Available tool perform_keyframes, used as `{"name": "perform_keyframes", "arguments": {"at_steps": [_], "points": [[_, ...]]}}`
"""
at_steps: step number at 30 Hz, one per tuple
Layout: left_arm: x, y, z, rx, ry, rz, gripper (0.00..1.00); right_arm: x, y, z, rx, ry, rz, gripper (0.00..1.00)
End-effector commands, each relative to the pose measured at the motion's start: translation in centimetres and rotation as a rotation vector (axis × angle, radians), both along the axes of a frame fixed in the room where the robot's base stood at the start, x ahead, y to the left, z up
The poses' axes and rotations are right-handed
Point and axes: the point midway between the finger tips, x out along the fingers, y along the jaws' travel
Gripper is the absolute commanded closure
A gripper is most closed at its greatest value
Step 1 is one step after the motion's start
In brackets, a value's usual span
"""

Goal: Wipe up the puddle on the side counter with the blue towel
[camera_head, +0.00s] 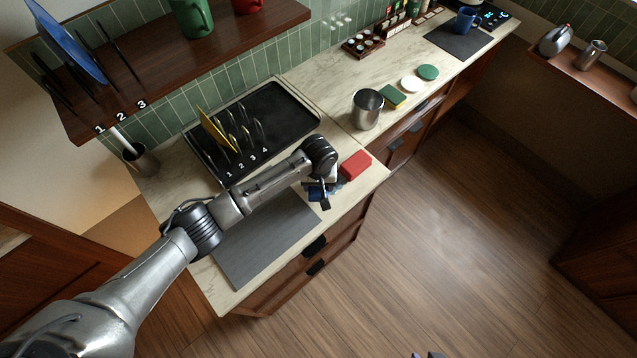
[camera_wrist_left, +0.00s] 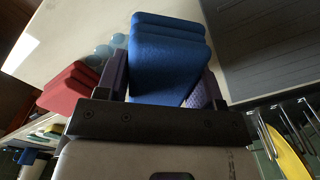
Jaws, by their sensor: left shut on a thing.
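My left gripper (camera_head: 322,194) is shut on the folded blue towel (camera_wrist_left: 168,58). The towel stands out between the two fingers in the left wrist view; in the head view only a small blue part (camera_head: 315,192) shows beneath the wrist. The puddle (camera_wrist_left: 104,51) shows as several pale blue blobs on the side counter (camera_wrist_left: 65,35), beside the towel and apart from it in the wrist picture. In the head view my gripper mostly hides the puddle. I cannot tell whether the towel touches the counter. Small dark tips at the head view's bottom edge may be my right gripper (camera_head: 428,354).
A folded red cloth (camera_head: 355,165) lies close by the gripper, also in the left wrist view (camera_wrist_left: 70,88). A grey mat (camera_head: 265,243) lies under my arm. A black tray with a rack (camera_head: 285,105) and a steel canister (camera_head: 367,110) stand behind.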

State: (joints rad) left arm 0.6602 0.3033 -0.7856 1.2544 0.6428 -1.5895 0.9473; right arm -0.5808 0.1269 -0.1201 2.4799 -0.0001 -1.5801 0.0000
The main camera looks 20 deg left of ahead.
Motion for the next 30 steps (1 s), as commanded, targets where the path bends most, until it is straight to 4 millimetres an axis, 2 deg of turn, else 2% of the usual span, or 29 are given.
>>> {"name": "perform_keyframes", "arguments": {"at_steps": [30], "points": [[0.0, 0.0, -1.5, 0.001, 0.001, 0.000, 0.58, 0.0, 0.3, -0.5, 0.010, -0.001, -0.006, 0.65]]}}
